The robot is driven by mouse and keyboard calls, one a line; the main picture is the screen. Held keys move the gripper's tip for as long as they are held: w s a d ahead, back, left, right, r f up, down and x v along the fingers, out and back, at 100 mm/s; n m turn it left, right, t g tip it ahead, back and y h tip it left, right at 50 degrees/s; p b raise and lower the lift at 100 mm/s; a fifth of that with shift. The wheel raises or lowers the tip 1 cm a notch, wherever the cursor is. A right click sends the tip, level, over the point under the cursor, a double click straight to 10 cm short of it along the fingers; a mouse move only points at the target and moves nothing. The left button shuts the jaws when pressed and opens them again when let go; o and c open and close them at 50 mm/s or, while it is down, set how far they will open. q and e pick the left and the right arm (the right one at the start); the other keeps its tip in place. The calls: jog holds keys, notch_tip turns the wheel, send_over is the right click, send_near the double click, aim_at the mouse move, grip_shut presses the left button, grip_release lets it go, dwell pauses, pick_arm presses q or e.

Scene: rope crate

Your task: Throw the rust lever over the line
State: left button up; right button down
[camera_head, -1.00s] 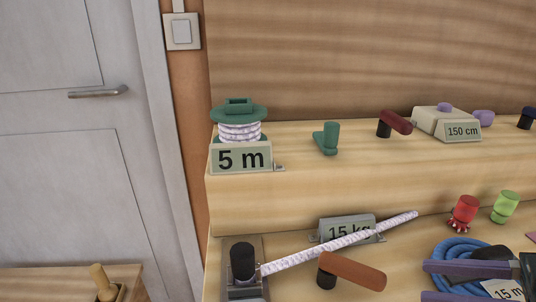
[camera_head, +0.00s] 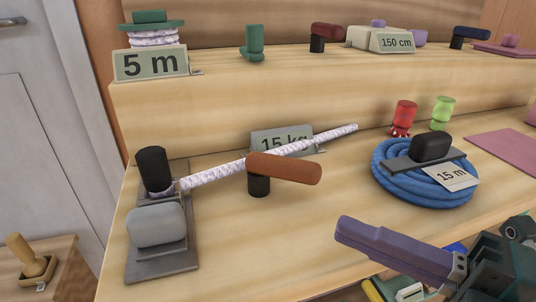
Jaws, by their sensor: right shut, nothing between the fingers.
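The rust lever (camera_head: 284,168) is an orange-brown bar on a short black post, standing on the lower wooden step. Its bar points right and slightly down. A white braided rope (camera_head: 215,175), the line, runs from beside a black post (camera_head: 154,170) on a grey base at the left, up to the right. It passes behind the lever's left end, and the bar lies on the near side of it. My right gripper (camera_head: 345,232), with purple fingers, is shut and empty at the lower right, in front of the lever and apart from it. My left gripper is not in view.
A blue rope coil (camera_head: 390,180) with a 15 m tag lies right of the lever. Red (camera_head: 404,116) and green (camera_head: 442,112) knobs stand behind it. A 15 kg sign (camera_head: 268,142) is behind the rope.

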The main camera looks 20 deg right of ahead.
aim_at(282, 178)
jog(key=x, duration=0.6)
jog(key=shift+b, duration=0.3)
jog(key=w+d, duration=0.1)
jog(key=w, duration=0.1)
jog(key=shift+w+d+f+b, duration=0.1)
jog(key=shift+w+d+b, duration=0.25)
jog(key=shift+w, duration=0.05)
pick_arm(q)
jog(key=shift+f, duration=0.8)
pick_arm(e)
jog(key=shift+w+d, duration=0.2)
jog(key=shift+w, duration=0.15)
